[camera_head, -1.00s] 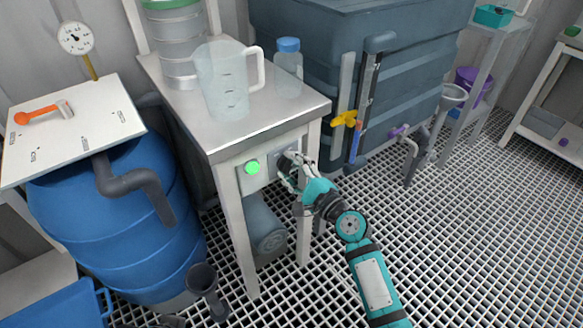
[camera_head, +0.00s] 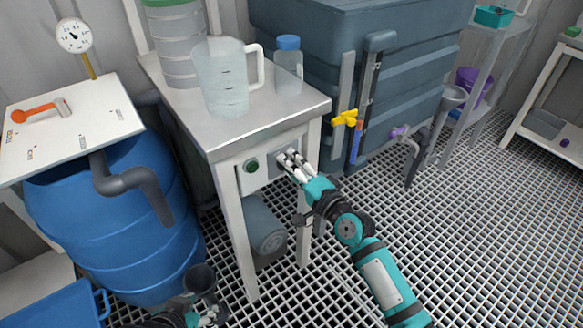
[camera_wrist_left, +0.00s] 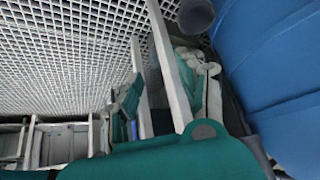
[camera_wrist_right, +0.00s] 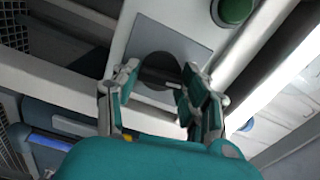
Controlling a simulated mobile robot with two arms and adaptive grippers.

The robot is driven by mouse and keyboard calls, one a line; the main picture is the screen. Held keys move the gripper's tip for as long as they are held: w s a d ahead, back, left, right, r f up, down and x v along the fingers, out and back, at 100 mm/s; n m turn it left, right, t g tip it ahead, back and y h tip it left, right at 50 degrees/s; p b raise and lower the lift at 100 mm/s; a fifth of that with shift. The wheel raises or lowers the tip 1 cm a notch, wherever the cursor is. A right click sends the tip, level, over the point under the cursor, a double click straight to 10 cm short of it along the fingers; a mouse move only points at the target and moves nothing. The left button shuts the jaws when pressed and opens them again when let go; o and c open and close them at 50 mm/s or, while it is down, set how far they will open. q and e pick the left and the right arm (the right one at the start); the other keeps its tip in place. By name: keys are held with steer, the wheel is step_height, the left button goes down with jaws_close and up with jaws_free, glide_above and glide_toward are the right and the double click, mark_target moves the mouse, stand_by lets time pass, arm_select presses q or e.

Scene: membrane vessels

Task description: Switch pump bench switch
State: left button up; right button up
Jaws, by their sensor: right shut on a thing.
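The pump bench (camera_head: 228,150) is a white-legged metal table with a panel on its front. The panel carries a round green lamp (camera_head: 251,166), now dark, and a switch with a dark round knob (camera_wrist_right: 160,72) on a grey plate. My right gripper (camera_head: 288,160) is at the switch; in the right wrist view its fingers (camera_wrist_right: 160,95) stand on both sides of the knob's grip, shut on it. The lamp also shows in the right wrist view (camera_wrist_right: 235,10). My left gripper (camera_head: 208,316) is low at the bottom edge, partly cut off; its opening is unclear.
A clear jug (camera_head: 224,85) and a blue-capped bottle (camera_head: 288,68) stand on the bench. A blue barrel (camera_head: 120,240) is at left, a large grey tank (camera_head: 310,50) behind. A dark pipe end (camera_head: 200,280) is near my left gripper.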

arm_select(q)
steer(key=shift+s+a+f+g, duration=0.25)
steer(key=shift+s+g, duration=0.15)
steer(key=shift+s, duration=0.25)
arm_select(e)
steer(key=shift+n, duration=2.3)
arm_select(q)
steer(key=shift+s, duration=0.15)
arm_select(e)
steer(key=o, duration=1.2)
arm_select(q)
steer(key=shift+f, duration=0.1)
arm_select(e)
steer(key=v, duration=1.2)
